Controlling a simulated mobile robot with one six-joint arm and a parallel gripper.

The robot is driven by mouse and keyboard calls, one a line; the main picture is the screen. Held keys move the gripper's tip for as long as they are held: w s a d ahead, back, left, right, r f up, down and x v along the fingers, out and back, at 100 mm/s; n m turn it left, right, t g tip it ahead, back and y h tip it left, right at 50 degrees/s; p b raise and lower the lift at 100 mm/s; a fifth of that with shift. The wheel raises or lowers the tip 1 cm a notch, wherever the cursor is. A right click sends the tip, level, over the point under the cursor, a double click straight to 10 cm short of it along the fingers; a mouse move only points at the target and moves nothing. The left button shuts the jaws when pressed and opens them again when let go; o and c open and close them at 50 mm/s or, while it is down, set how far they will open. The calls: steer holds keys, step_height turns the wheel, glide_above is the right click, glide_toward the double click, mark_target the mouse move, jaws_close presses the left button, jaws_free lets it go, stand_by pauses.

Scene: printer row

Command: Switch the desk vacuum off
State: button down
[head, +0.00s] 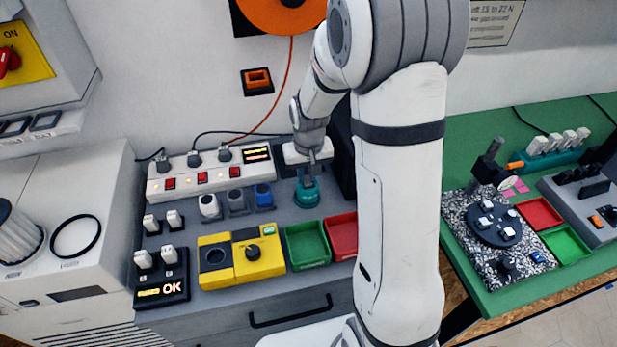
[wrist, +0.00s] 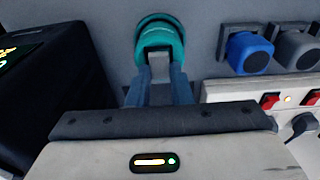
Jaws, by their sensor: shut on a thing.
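A teal round device (head: 307,193), which looks like the desk vacuum, stands at the back of the grey bench, right of the power strip. In the wrist view its teal body (wrist: 160,38) has a dark block-shaped part on the near side. My gripper (head: 313,163) is above it, pointing down. In the wrist view my gripper's blue-grey fingers (wrist: 160,82) are shut on that dark part, one finger on each side. The fingertips and any on/off mark are too small to make out.
A white power strip (head: 208,173) with lit red switches lies left of my gripper. Blue (head: 264,196), grey and white knob-like things stand before it. A black box stands close on the right. A yellow unit (head: 241,257), a green tray (head: 307,245) and a red tray are in front.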

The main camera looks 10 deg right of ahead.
steer(key=t+b, duration=0.1)
steer(key=b, duration=0.1)
steer(key=t+b, duration=0.1)
steer(key=shift+s+f+b, duration=0.3)
steer(key=shift+f+b, duration=0.1)
steer(key=shift+s+r+t+b, duration=0.15)
steer(key=shift+t+b, duration=0.15)
steer(key=shift+b, duration=0.4)
steer(key=shift+r, duration=0.15)
steer(key=c, duration=1.3)
jaws_free()
steer(key=shift+r, duration=0.15)
steer(key=v, duration=0.7)
steer(key=shift+s+r, duration=0.25)
